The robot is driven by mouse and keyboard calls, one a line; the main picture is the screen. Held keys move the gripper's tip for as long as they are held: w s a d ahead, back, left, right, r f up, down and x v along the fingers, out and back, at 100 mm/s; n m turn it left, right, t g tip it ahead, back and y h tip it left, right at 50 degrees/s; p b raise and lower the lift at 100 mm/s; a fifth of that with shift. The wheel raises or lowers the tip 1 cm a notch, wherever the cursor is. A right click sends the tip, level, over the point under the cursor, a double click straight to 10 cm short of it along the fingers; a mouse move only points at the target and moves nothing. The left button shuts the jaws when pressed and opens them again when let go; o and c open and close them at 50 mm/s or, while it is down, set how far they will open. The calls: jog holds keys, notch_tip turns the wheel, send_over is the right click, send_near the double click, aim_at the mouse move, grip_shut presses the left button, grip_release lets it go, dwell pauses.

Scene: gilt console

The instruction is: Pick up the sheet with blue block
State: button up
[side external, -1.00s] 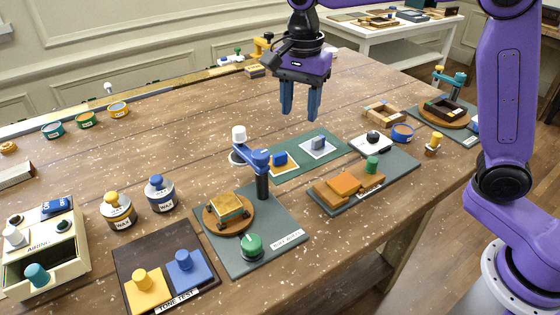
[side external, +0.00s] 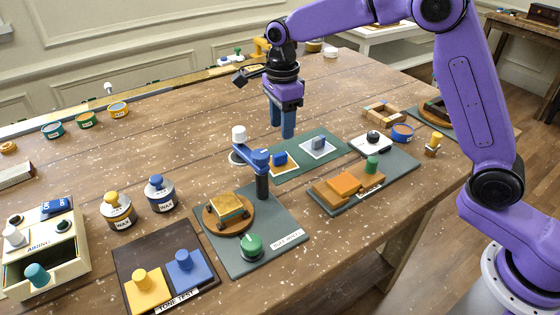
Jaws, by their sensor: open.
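A green mat (side external: 296,165) lies on the table's middle. On its left part is an orange-edged sheet (side external: 291,168) with a blue block (side external: 279,159) on it. On its right part is a white sheet (side external: 329,151) with a grey-blue block (side external: 318,143) on it. My gripper (side external: 282,128) points down, open and empty, with its two blue fingers above the mat's back edge. It appears apart from both sheets. The fingers are seen nearly edge-on, so the gap between them hardly shows.
A blue-armed post (side external: 261,175) on a grey-green board stands close to the mat's front left. A board with orange blocks (side external: 343,184) lies at the front right. A white-topped knob (side external: 238,136) stands left of the mat. The table behind the mat is mostly clear.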

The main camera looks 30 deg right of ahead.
aim_at(280, 154)
jog(key=f, duration=0.9)
jog(key=shift+a, duration=0.3)
grip_shut()
